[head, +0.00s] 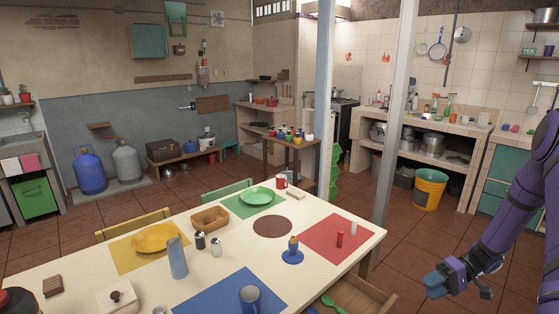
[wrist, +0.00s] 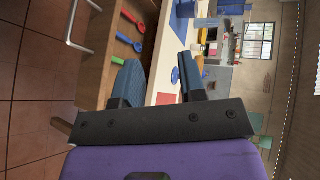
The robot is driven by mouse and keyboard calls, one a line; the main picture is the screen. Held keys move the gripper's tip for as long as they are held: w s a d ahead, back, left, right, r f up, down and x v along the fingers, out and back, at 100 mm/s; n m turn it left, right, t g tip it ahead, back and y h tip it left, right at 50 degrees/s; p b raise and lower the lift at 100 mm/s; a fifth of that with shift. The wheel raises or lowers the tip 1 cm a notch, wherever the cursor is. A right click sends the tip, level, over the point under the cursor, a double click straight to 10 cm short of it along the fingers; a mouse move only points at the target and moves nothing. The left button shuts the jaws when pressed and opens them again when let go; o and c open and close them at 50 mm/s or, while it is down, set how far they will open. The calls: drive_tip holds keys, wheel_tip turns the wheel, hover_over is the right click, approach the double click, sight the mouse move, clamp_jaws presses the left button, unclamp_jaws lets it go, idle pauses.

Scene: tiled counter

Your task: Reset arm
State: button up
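My purple arm (head: 510,225) reaches down at the right of the head view. My gripper (head: 460,290) is off the right end of the white table, above the tiled floor. In the wrist view, the two blue fingers of my gripper (wrist: 158,80) stand well apart with nothing between them. The table and its open drawer lie beyond the fingers there.
The white table (head: 190,285) carries plates, shakers, mats and a blue mug (head: 249,298). Its wooden drawer (head: 365,297) is open, with a green spoon (head: 333,303) inside. Tiled floor (head: 410,245) is clear between table and counter, near a yellow bucket (head: 430,188).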

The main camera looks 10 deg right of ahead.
drive_tip(key=s+a+r+h, duration=0.1)
drive_tip(key=a+r+h, duration=0.25)
drive_tip(key=r, duration=0.55)
drive_tip(key=s+a+r+n+h, duration=0.15)
drive_tip(key=a+r, duration=0.25)
drive_tip(key=r, duration=0.4)
drive_tip(key=s+a+r+h, duration=0.1)
drive_tip(key=a+r+h, duration=0.25)
drive_tip(key=r, duration=0.55)
drive_tip(key=s+a+r+t+h, duration=0.2)
drive_tip(key=s+a+r+t, duration=0.1)
drive_tip(key=s+r, duration=0.4)
drive_tip(key=s+a+r+m+t+h, duration=0.1)
drive_tip(key=s+a+r+t+h, duration=0.2)
drive_tip(key=s+r, duration=0.4)
drive_tip(key=s+a, duration=0.1)
drive_tip(key=s, duration=0.2)
drive_tip(key=shift+s+a+t, duration=0.3)
drive_tip(key=shift+a, duration=0.05)
